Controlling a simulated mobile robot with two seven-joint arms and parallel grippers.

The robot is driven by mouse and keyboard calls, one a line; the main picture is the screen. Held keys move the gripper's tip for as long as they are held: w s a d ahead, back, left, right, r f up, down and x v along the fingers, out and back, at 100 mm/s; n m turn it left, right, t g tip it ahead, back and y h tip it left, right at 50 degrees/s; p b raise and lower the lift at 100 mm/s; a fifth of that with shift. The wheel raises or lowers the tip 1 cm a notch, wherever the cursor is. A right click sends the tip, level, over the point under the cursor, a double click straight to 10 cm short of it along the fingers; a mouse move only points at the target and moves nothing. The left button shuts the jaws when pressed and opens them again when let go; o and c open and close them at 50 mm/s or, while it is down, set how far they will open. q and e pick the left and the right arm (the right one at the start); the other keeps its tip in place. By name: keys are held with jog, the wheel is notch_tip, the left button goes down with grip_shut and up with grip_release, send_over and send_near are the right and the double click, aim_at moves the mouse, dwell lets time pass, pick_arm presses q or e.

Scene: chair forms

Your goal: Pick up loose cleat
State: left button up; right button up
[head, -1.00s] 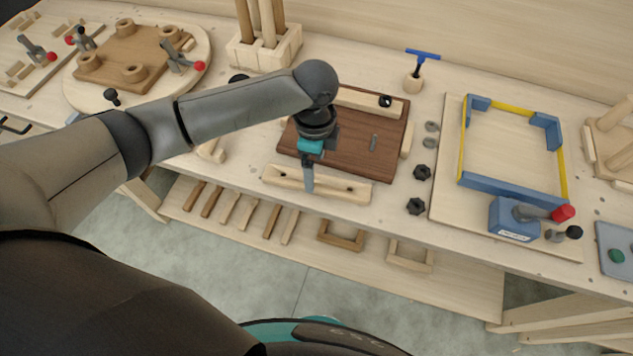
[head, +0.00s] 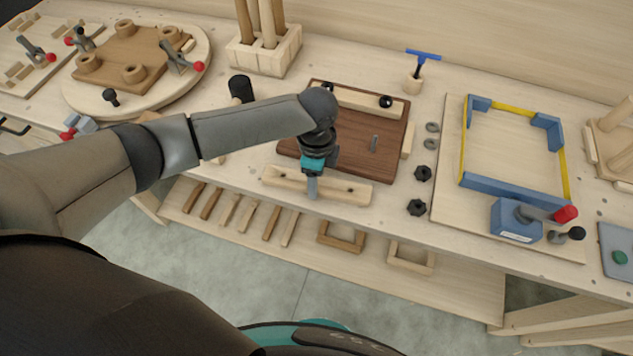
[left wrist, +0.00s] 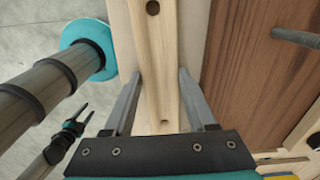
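The loose cleat is a pale wooden bar (head: 341,189) with two dark holes, lying along the front edge of a brown board (head: 367,160). In the left wrist view the cleat (left wrist: 157,60) runs up the picture between my left fingers. My left gripper (head: 312,194) is over the left-middle part of the cleat. Its fingers (left wrist: 157,88) are open, one on each side of the bar, with gaps showing; I cannot tell how low they reach. My right gripper (left wrist: 80,120) shows small and dark at the left wrist view's lower left; its opening is unclear.
A second pale cleat (head: 357,100) with black knobs lies on the board's back edge. Black knobs (head: 423,173) and grey washers (head: 432,127) lie to the right. A blue-cornered frame (head: 511,188) stands further right. A lower shelf (head: 377,272) holds wooden strips.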

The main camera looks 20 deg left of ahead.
pick_arm(q)
grip_shut()
jog(key=shift+r, duration=0.15)
notch_tip(320, 180, up, 20)
jog(key=p, duration=0.2)
jog(key=shift+p, duration=0.35)
